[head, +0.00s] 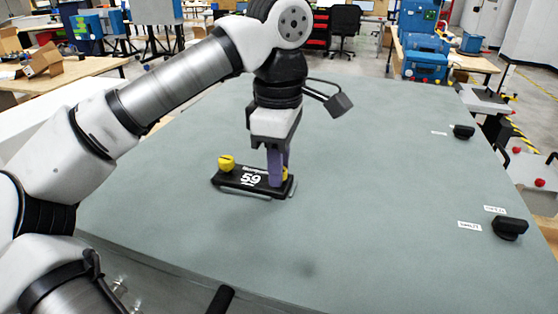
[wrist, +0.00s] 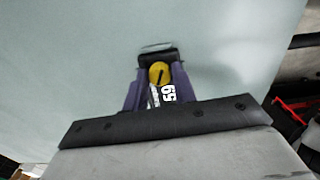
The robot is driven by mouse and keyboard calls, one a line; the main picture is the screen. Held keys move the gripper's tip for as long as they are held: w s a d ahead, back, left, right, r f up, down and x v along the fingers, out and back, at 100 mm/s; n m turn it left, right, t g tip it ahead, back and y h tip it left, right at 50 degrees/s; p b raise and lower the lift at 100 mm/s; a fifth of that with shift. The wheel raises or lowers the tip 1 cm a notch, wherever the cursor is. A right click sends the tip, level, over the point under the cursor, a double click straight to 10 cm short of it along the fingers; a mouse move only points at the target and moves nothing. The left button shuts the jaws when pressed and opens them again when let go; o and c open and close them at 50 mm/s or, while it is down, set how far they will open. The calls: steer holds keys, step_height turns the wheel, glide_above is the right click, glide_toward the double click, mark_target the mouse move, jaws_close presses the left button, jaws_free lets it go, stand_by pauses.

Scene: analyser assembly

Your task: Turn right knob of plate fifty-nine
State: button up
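A black plate marked 59 (head: 252,179) lies on the grey-green table, with a yellow knob near each end. The left knob (head: 226,162) stands in clear view. The right knob (head: 286,174) is mostly hidden behind my purple fingers in the head view. My gripper (head: 277,182) points down over the plate's right end. In the wrist view a yellow knob (wrist: 159,74) with a dark, slightly slanted slot sits between the two fingertips (wrist: 159,72). The fingers look open, one on each side of the knob. Any contact is too small to make out.
The table top (head: 350,215) around the plate is mostly clear. Two black knobs, one farther back (head: 464,131) and one nearer (head: 510,228), stand at the right edge beside white labels. Benches, boxes and a black chair (head: 345,28) are in the background.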

jaws_close()
steer(key=shift+n+b, duration=0.4)
steer(key=shift+n, duration=1.3)
steer(key=shift+o, duration=2.4)
jaws_free()
step_height(320, 180, up, 14)
steer(key=p, duration=0.4)
